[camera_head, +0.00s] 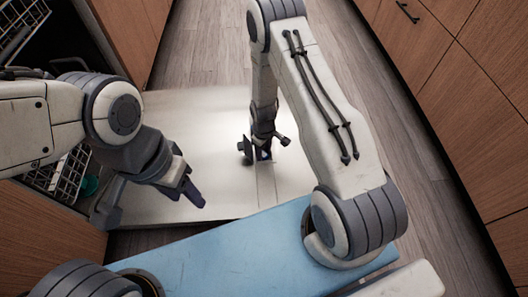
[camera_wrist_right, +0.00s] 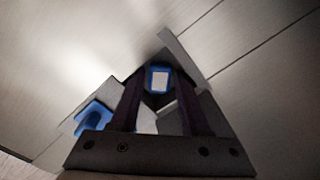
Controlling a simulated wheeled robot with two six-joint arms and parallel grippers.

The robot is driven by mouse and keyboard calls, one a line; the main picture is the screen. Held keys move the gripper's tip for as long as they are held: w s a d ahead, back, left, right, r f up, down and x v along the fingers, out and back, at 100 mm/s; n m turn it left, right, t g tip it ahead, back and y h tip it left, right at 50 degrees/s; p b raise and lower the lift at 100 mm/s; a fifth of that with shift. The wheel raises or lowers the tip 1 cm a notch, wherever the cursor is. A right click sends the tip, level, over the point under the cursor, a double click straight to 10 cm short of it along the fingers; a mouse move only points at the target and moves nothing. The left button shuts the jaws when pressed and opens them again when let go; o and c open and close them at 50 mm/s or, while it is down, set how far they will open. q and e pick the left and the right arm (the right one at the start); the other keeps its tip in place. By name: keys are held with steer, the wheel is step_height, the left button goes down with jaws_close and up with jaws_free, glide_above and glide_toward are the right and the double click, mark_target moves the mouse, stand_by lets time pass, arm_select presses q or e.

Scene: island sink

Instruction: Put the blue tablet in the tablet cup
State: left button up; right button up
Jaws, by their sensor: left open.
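The blue tablet (camera_wrist_right: 158,78), with a pale centre, sits between the fingertips of my right gripper (camera_wrist_right: 160,90) in the right wrist view. The right gripper appears shut on it. In the head view, this gripper (camera_head: 262,150) points down low over the open metal door. A grey dispenser unit (camera_wrist_right: 180,45), which seems to hold the tablet cup, lies behind the fingers and is partly hidden. A blue part (camera_wrist_right: 92,118) shows on its left side. I cannot tell whether the tablet touches the cup. My left gripper (camera_head: 152,200) is open and empty over the door's left part.
The open dishwasher door (camera_head: 200,120) lies flat, mostly bare. Wire racks (camera_head: 68,170) stand at the left. Wooden cabinets (camera_head: 455,75) line the right, with wooden floor (camera_head: 205,50) between. A blue surface (camera_head: 240,255) crosses the foreground.

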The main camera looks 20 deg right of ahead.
step_height(320, 180, up, 12)
steer(key=p, duration=0.8)
steer(key=s+a+r, duration=0.2)
steer(key=a+r, duration=0.3)
steer(key=r, duration=0.4)
steer(key=s+a+r, duration=0.3)
steer(key=a+r, duration=0.3)
steer(key=r, duration=0.2)
steer(key=s+a+r, duration=0.1)
steer(key=s+r, duration=0.5)
steer(key=s, duration=0.3)
steer(key=s+a+r+n+y, duration=0.1)
steer(key=s+a+r, duration=0.1)
steer(key=s+r, duration=0.4)
steer(key=s, duration=0.3)
steer(key=shift+s+r+b, duration=0.3)
steer(key=shift+r, duration=0.1)
